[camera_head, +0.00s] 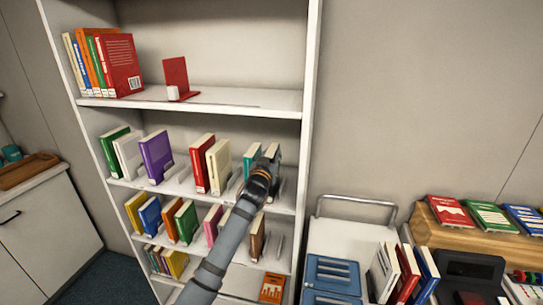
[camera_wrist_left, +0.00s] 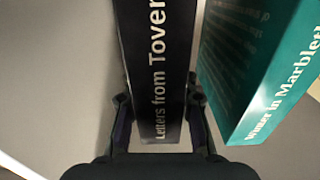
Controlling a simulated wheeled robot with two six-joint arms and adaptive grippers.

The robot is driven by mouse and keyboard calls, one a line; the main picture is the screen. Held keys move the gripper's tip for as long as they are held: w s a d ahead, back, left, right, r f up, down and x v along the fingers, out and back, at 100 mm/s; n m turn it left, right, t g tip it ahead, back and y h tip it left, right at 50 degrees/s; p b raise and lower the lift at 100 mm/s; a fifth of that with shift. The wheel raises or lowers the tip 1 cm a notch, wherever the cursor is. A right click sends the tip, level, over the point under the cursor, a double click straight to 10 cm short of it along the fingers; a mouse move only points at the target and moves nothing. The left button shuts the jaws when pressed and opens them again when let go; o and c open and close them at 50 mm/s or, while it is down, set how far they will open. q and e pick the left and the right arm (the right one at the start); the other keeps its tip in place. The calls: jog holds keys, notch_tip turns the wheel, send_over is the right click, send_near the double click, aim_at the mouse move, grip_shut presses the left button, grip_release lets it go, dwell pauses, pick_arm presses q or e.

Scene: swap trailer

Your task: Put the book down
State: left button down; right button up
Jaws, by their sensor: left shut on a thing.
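My left gripper (camera_head: 264,172) reaches to the right end of the bookcase's second visible shelf (camera_head: 185,188). It is shut on a black book (camera_wrist_left: 155,60), whose spine reads "Letters from Tover..." in the left wrist view. The fingers lie on either side of the spine. The book looks upright in the head view, mostly hidden behind the gripper. A teal book (camera_wrist_left: 250,70) stands close to its right in the wrist view, and just left of the gripper in the head view (camera_head: 250,158). I cannot tell whether the black book touches the shelf.
A cream book (camera_head: 218,165) and a red book (camera_head: 202,165) stand further left on that shelf. The bookcase's white right side panel (camera_head: 303,150) is close to my gripper. A cart (camera_head: 350,240) with several books stands right of the bookcase.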

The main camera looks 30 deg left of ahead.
pick_arm(q)
jog(key=c, duration=1.5)
grip_release()
jog(key=shift+o, duration=2.2)
jog(key=shift+s, duration=0.15)
jog(key=b+v, duration=0.3)
jog(key=v, duration=0.8)
jog(key=shift+s+d, duration=0.2)
jog(key=shift+s, duration=0.1)
pick_arm(e)
notch_tip(320, 180, down, 4)
jog(key=shift+s+r, duration=0.1)
jog(key=shift+r, duration=0.1)
